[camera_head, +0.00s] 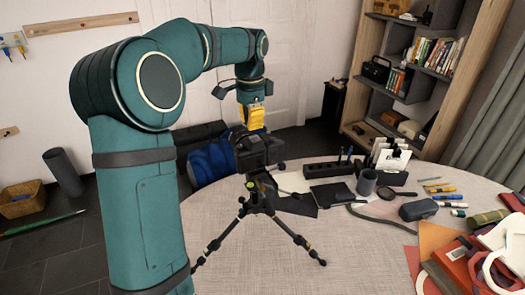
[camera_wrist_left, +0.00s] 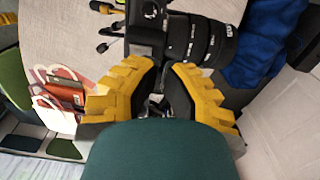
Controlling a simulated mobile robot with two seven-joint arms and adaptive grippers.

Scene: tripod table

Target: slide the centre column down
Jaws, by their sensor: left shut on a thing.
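A black camera (camera_head: 262,152) sits on top of a small black tripod (camera_head: 258,197) on the round table. The tripod's legs are spread on the tabletop. Its centre column is short in view under the camera and partly hidden. My left gripper (camera_head: 249,128) comes down from above with yellow fingers and is shut on the camera's upper part. In the left wrist view, the fingertips (camera_wrist_left: 163,75) close at the camera body (camera_wrist_left: 147,28), beside its thick lens (camera_wrist_left: 198,40). The exact contact is hidden. My right gripper is in neither view.
The round table (camera_head: 340,250) holds a black organiser (camera_head: 328,168), a grey cup (camera_head: 367,182), a magnifier, a dark case (camera_head: 418,210), markers, and bags and books at the right. A blue bag (camera_head: 212,162) is behind the table. Bare tabletop lies in front of the tripod.

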